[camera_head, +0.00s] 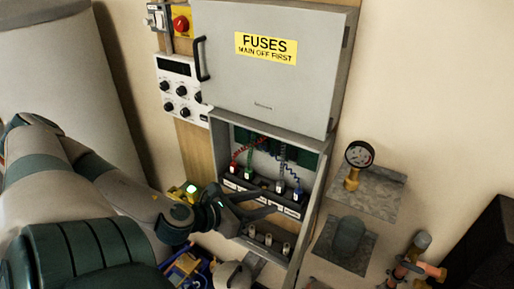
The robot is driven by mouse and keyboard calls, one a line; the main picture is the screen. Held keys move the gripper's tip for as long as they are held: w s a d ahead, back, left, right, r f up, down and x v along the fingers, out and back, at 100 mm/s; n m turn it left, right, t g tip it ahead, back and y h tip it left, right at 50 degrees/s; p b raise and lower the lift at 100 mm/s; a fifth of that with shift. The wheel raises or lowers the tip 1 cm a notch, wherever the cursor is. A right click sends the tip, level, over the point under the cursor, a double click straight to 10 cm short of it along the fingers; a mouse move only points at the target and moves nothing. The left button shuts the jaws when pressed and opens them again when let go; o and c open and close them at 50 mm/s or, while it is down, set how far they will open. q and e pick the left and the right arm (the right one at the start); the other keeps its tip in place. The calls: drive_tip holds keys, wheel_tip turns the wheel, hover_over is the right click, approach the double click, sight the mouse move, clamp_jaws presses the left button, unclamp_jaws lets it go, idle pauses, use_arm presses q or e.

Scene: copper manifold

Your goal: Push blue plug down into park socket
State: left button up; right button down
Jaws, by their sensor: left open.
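The blue plug (298,193) stands at the right end of the upper dark strip (262,187) inside the open fuse box, with a blue coiled lead rising behind it. I cannot tell how deep it sits. Red (234,170), green (249,174) and pale (280,186) plugs stand to its left. A lower row holds several pale posts (268,240); which one is the park socket I cannot tell. My left gripper (274,207) reaches in from the left, open, with its fingers in front of the strip's labels, lower left of the blue plug. My right gripper is out of view.
The grey fuse box door (265,85) is raised above the opening. A knob panel (180,90) and red button (181,23) are at the upper left. A gauge (359,155) and pipe fittings (415,258) are at the right. A blue bin (190,268) sits below my wrist.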

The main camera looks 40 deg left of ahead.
use_arm(q)
drive_tip(key=shift+s+r, duration=0.2)
drive_tip(key=shift+s, duration=0.2)
idle(0.6)
